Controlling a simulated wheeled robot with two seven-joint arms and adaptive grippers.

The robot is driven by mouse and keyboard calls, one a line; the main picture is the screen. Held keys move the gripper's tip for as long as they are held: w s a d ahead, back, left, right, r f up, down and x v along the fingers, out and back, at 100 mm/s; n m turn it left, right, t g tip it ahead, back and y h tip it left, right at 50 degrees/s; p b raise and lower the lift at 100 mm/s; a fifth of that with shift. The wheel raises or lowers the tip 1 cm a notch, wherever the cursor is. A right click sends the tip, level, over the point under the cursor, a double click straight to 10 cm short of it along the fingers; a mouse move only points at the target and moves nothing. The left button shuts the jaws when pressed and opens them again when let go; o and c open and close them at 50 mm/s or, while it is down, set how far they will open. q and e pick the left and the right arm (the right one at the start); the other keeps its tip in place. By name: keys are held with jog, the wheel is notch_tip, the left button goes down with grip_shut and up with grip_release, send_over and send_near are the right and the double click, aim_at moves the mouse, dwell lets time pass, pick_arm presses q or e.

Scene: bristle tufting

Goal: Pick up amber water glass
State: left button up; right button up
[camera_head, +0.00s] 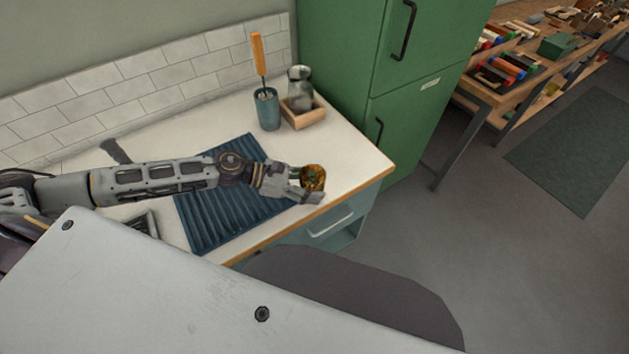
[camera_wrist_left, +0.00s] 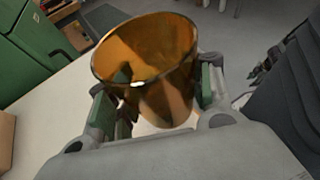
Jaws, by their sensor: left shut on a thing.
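The amber water glass (camera_head: 313,178) is at the front right part of the white counter, just right of the ribbed blue mat. My left gripper (camera_head: 301,181) reaches it from the left and is shut on it. In the left wrist view the amber glass (camera_wrist_left: 150,65) is between the two green-padded fingers (camera_wrist_left: 158,95), with its open rim toward the camera. I cannot tell whether its base touches the counter. My right gripper is not in view.
The blue ribbed mat (camera_head: 205,228) lies under my left arm. A teal cup (camera_head: 267,112) with an orange-handled brush (camera_head: 257,52) stands at the back, beside a wooden tray (camera_head: 305,117) holding a grey jar (camera_head: 299,84). A green cabinet (camera_head: 345,60) stands behind.

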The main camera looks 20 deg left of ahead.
pick_arm(q)
jog(key=shift+s, duration=1)
jog(key=shift+s+d, duration=0.1)
jog(key=shift+s, duration=0.45)
jog(key=s, duration=0.4)
jog(key=shift+s+d, duration=0.15)
jog(key=shift+s, duration=0.25)
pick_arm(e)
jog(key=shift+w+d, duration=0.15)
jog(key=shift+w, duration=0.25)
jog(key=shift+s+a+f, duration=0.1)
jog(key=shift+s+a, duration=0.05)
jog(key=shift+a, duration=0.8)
